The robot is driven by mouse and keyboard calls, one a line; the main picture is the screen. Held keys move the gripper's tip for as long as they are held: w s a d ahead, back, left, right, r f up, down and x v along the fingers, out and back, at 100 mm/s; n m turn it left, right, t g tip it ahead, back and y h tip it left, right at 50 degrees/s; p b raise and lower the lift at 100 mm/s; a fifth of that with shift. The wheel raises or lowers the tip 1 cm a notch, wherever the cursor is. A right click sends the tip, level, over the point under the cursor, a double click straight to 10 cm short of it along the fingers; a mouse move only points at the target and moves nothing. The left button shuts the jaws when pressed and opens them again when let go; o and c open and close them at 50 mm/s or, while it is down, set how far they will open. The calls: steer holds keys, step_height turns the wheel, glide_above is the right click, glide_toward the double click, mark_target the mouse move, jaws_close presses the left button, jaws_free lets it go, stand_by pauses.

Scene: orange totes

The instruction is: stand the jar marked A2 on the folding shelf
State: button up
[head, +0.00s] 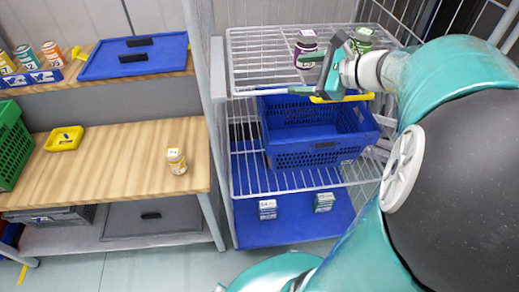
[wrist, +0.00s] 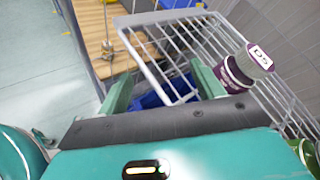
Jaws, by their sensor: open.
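A small cream jar with a yellowish band and a white label (head: 176,161) stands upright on the wooden bench at the left; its marking is too small to read surely, so I cannot confirm it is A2. The wire rack shelf (head: 262,62), possibly the folding shelf, is at the right; its bars also fill the wrist view (wrist: 150,70). My gripper (head: 328,78) is over this top wire shelf, near a dark purple jar (head: 305,50). In the wrist view its two green fingers (wrist: 160,88) are apart with no jar between them.
The purple jar, lid apparently marked D5 (wrist: 240,70), and a green jar (head: 361,40) stand on the top wire shelf. A blue basket (head: 318,155) sits below. Several jars (head: 50,52), a blue lid (head: 135,57) and a yellow tray (head: 64,139) are at left.

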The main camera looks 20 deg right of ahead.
steer(key=s+a+f+n+g+h, duration=0.2)
steer(key=s+a+n, duration=0.4)
steer(key=a+n, duration=0.3)
steer(key=s+a+f+n+g+h, duration=0.3)
steer(key=s+a+n, duration=0.4)
steer(key=n, duration=0.7)
steer(key=shift+s+a+f+n+g+h, duration=0.2)
steer(key=shift+a+n+g+h, duration=0.4)
steer(key=shift+a, duration=0.5)
steer(key=c, duration=0.6)
steer(key=shift+s, duration=0.1)
steer(key=shift+c, duration=0.4)
